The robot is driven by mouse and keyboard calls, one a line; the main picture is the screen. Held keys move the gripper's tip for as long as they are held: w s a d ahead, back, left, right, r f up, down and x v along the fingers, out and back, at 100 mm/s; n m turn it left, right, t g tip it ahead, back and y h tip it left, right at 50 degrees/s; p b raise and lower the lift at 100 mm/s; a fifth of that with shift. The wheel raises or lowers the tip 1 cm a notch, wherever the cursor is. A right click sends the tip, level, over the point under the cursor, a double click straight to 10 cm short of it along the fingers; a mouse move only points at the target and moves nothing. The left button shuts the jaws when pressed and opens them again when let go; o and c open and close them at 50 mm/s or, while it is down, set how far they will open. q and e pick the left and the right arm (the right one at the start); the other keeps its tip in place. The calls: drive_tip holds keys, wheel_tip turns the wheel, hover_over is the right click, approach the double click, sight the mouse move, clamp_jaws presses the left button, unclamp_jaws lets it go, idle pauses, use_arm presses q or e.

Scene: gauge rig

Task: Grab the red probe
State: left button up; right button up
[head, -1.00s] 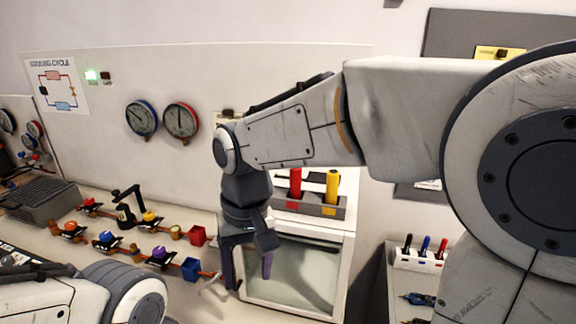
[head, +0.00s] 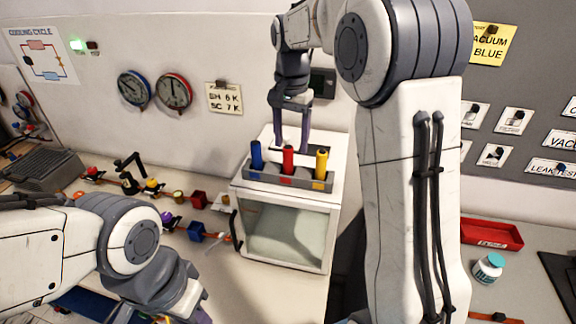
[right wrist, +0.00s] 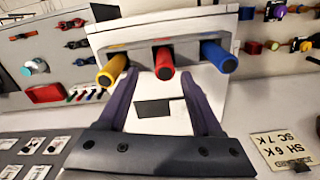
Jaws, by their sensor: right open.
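The red probe (head: 288,160) stands upright in the middle slot of a grey rack (head: 262,178), between the blue probe (head: 256,155) and the yellow probe (head: 321,163). The rack sits on a white glass-fronted box. My right gripper (head: 291,146) is open, pointing down just behind the red probe. In the right wrist view, the red probe (right wrist: 163,60) appears between the spread fingers (right wrist: 163,78), with nothing gripped. The blue and yellow probes lie outside the fingers. My left gripper (head: 178,315) is partly cut off at the bottom edge, and its jaws are unclear.
The white box (head: 286,238) has a handle on its left side. Blocks and fittings lie on the bench to its left. Gauges (head: 174,91) and a card (head: 224,98) hang behind.

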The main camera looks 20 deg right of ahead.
sight(287, 147)
drive_tip(key=f, duration=0.1)
drive_tip(key=a+f+p, duration=0.1)
drive_tip(key=f, duration=0.1)
drive_tip(key=shift+f+p, duration=0.3)
drive_tip(key=shift+f, duration=0.6)
clamp_jaws()
drive_tip(key=shift+r, duration=0.15)
